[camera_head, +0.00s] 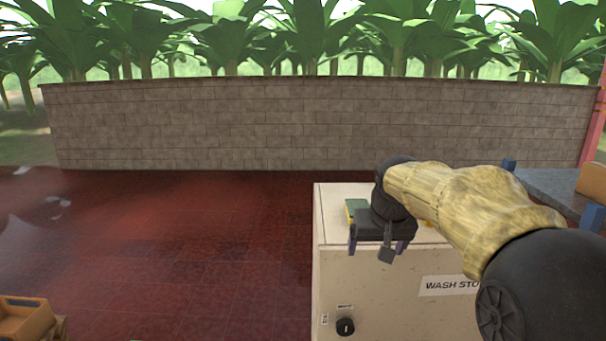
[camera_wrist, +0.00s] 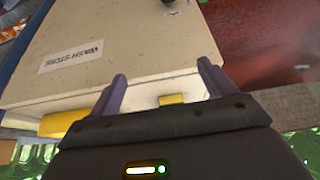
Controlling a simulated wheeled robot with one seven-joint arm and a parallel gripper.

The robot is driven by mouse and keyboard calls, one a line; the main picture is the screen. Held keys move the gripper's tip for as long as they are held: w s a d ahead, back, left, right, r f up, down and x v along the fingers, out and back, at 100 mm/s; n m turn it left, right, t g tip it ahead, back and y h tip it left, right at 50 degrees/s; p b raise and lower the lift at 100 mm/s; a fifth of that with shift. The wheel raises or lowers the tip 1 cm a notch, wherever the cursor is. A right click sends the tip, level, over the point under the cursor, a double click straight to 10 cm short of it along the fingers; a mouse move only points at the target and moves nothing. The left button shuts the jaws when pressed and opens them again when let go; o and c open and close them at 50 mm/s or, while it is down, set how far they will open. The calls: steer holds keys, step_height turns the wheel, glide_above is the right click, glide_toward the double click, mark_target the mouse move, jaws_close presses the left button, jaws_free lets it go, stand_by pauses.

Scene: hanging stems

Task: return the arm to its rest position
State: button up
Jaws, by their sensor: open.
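My gripper (camera_head: 378,248) is in front of and above the cream cabinet marked WASH STORE (camera_head: 400,290), at the end of my arm reaching in from the right. In the wrist view my gripper (camera_wrist: 163,76) has its two purple fingers spread apart, with nothing between them. The cabinet (camera_wrist: 110,55) fills much of that view beyond the fingers. A green and yellow sponge-like block (camera_head: 354,206) lies on the cabinet top, partly hidden behind my gripper. A small yellow piece (camera_wrist: 172,99) shows between the fingers' bases in the wrist view.
A grey table (camera_head: 550,188) with a brown box (camera_head: 592,180) stands at the right, beyond my arm. An orange crate (camera_head: 25,318) is at the lower left. The red tiled floor (camera_head: 190,250) between is clear, back to a block wall (camera_head: 300,125).

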steer(key=s+f+g, duration=0.2)
steer(key=s+f, duration=1.8)
steer(key=s, duration=0.1)
steer(key=shift+f+g, duration=0.3)
steer(key=shift+f, duration=0.1)
steer(key=shift+w+d, duration=0.15)
steer(key=shift+w, duration=0.1)
steer(key=shift+s, duration=0.2)
